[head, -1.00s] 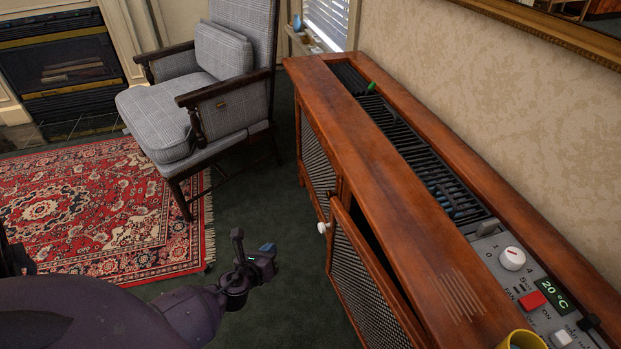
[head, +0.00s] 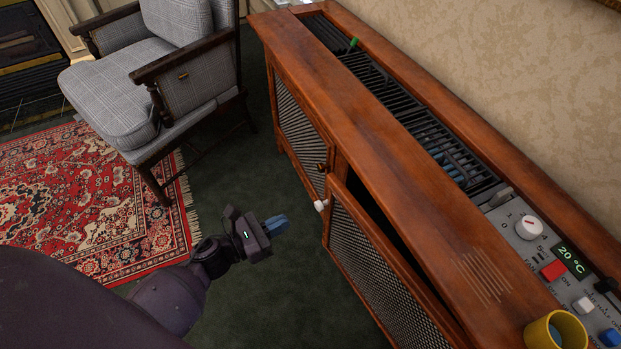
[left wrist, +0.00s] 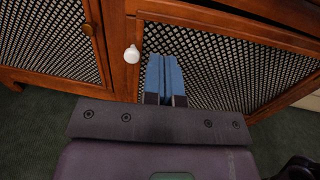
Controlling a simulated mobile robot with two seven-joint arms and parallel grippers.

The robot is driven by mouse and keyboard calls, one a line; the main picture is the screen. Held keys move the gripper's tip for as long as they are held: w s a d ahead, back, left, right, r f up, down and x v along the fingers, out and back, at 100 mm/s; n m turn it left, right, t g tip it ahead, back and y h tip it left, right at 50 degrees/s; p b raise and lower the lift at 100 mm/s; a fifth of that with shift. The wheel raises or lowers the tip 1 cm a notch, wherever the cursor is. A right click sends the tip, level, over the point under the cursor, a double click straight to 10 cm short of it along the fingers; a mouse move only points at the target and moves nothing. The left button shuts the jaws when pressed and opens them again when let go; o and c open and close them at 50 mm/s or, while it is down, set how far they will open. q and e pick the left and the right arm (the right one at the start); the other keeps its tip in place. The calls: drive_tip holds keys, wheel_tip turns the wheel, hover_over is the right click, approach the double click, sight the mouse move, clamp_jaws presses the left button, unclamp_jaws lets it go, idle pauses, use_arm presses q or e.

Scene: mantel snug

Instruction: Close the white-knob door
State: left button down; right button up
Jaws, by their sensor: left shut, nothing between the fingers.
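The white-knob door (head: 379,275) is a wooden frame with a mesh panel on the front of the wooden cabinet. It stands slightly ajar, with a dark gap along its top edge. Its white knob (head: 320,205) is at the upper left corner of the door. In the left wrist view the white knob (left wrist: 132,54) is just left of the fingertips, in front of the door (left wrist: 225,70). My left gripper (head: 277,225) has its blue fingers shut and empty, left of the door and apart from the knob in the head view. It also shows in the left wrist view (left wrist: 163,62). My right gripper is not visible.
The cabinet's other mesh door (head: 298,125), with a dark knob, looks closed. A control panel (head: 545,255) and a yellow mug (head: 556,331) are on the cabinet top. A grey armchair (head: 165,75) stands on the left by a red rug (head: 90,200). Green carpet lies before the cabinet.

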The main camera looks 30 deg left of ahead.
sight(338, 194)
use_arm(q)
drive_tip(key=b+x, duration=0.1)
drive_tip(key=x, duration=1.1)
drive_tip(key=shift+w+f, duration=0.1)
drive_tip(key=shift+w, duration=0.25)
drive_tip(key=shift+w+d, duration=0.3)
drive_tip(key=shift+w, duration=0.2)
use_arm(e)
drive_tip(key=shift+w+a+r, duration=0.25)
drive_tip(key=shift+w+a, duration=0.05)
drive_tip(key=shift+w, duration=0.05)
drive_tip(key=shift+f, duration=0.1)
use_arm(q)
drive_tip(key=shift+w+d, duration=0.25)
drive_tip(key=shift+w, duration=0.05)
drive_tip(key=shift+b+x, duration=0.5)
drive_tip(key=shift+x, duration=0.35)
drive_tip(key=shift+w+d+f+m+h, duration=0.1)
drive_tip(key=shift+w+d+m+h, duration=0.1)
drive_tip(key=shift+w+m+h, duration=0.15)
drive_tip(key=shift+w+g, duration=0.15)
drive_tip(key=shift+g, duration=0.15)
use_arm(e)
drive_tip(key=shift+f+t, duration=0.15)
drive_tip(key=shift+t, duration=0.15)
